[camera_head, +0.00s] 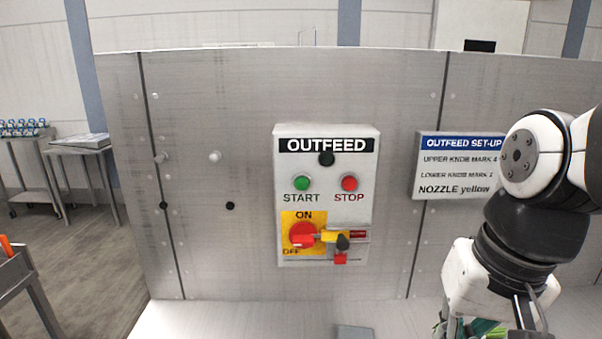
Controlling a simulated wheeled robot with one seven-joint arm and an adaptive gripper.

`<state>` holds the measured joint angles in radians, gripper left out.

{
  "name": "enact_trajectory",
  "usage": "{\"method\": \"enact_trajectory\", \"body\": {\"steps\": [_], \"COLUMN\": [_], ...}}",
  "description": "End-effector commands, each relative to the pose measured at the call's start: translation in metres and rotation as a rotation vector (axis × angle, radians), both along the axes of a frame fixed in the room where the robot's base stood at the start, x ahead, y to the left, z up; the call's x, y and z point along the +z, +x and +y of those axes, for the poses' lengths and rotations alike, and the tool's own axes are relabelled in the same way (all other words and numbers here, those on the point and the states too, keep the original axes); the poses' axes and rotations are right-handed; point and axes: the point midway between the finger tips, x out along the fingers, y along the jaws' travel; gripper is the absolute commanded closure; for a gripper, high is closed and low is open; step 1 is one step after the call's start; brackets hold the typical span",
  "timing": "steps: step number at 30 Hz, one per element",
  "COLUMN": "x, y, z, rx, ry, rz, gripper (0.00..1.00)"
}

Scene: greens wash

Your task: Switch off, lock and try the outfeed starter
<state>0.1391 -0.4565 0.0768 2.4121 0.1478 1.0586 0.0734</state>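The outfeed starter (327,195) is a grey box on the steel panel, labelled OUTFEED. It has a green START button (302,182), a red STOP button (349,183) and a dark round lamp or button (326,158) above them. A red rotary switch (302,235) sits on a yellow plate marked ON and OFF; its exact setting is hard to tell. Right of it are a yellow piece with a red end (335,236), a dark knob and a small red item, perhaps a padlock (340,258). My gripper (490,328) hangs low at right, away from the starter, cut by the frame's lower edge.
An OUTFEED SET-UP sign (458,165) is right of the starter, partly behind my arm. Pale knobs (215,156) and dark holes are on the panel at left. Carts (85,145) stand at far left. Space before the starter is clear.

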Motion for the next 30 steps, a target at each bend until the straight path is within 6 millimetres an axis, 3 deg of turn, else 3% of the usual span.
{"method": "enact_trajectory", "body": {"steps": [10, 30], "x": [0.020, 0.021], "y": [-0.024, -0.025], "z": [-0.017, -0.019], "rx": [0.170, 0.183], "ry": [-0.142, -0.153], "rz": [-0.272, -0.293], "gripper": [1.00, 1.00]}}
